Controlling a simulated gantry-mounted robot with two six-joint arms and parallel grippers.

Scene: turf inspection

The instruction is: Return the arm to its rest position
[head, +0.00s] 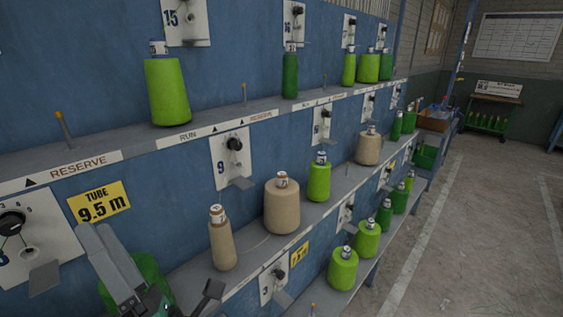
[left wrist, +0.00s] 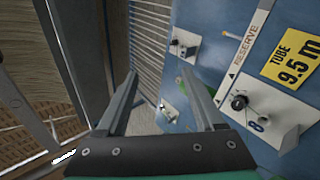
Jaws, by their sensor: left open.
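My left gripper (head: 152,264) is at the bottom left of the head view, in front of the blue rack (head: 90,60). In the left wrist view its two grey fingers (left wrist: 158,78) are spread apart with nothing held between them. The fingers point past the rack's face, with the yellow "TUBE 9.5 m" sign (left wrist: 290,57) and a white dial plate (left wrist: 262,112) to their right. A dark green rounded shape (head: 150,272) shows partly behind the gripper in the head view; I cannot tell fully what it is. My right gripper is in neither view.
Shelves on the rack carry green and tan yarn cones, including a large lime cone (head: 167,92) and a tan cone (head: 282,206). A tan cone (head: 221,243) stands nearest my gripper's right. Upright pegs (head: 64,130) stick up from the upper shelf. Open floor (head: 470,230) lies to the right.

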